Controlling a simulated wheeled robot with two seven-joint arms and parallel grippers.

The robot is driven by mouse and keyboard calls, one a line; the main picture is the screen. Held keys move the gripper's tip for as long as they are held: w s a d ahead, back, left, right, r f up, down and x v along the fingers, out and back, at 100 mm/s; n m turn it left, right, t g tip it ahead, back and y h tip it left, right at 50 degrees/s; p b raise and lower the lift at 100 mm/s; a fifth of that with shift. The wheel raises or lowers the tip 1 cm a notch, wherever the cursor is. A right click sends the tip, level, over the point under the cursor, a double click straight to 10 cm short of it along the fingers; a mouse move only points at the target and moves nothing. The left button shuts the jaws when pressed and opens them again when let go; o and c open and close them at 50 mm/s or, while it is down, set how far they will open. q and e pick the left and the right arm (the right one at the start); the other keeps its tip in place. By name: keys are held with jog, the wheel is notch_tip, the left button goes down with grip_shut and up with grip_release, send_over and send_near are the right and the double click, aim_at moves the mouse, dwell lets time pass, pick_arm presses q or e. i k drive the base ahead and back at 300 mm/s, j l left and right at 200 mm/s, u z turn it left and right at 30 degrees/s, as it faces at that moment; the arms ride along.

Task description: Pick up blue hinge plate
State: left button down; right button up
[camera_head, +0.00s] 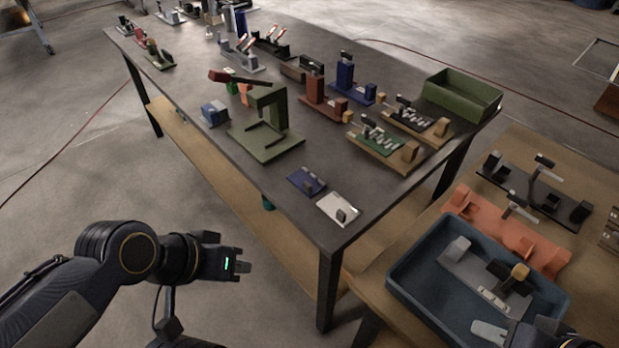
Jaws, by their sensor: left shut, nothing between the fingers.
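The blue hinge plate (306,182) lies flat near the front edge of the dark table, with a small upright grey piece on it. A white hinge plate (338,208) lies just to its right. My left gripper (243,266) is shut and empty, over the floor in front of the table and apart from the blue plate.
The dark table (368,200) holds a green press (268,125) behind the blue plate, a small blue block (214,112), red and blue fixtures and a green bin (462,92). A blue tray (400,275) with grey parts stands on a wooden table at right.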

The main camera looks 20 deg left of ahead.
aim_at(306, 182)
jog(key=j+u, duration=0.25)
jog(key=u, duration=0.15)
jog(key=i+j+u, duration=0.1)
jog(key=u, duration=0.3)
jog(key=i+j+u, duration=0.15)
jog(key=j+u, duration=0.25)
jog(key=l, duration=0.1)
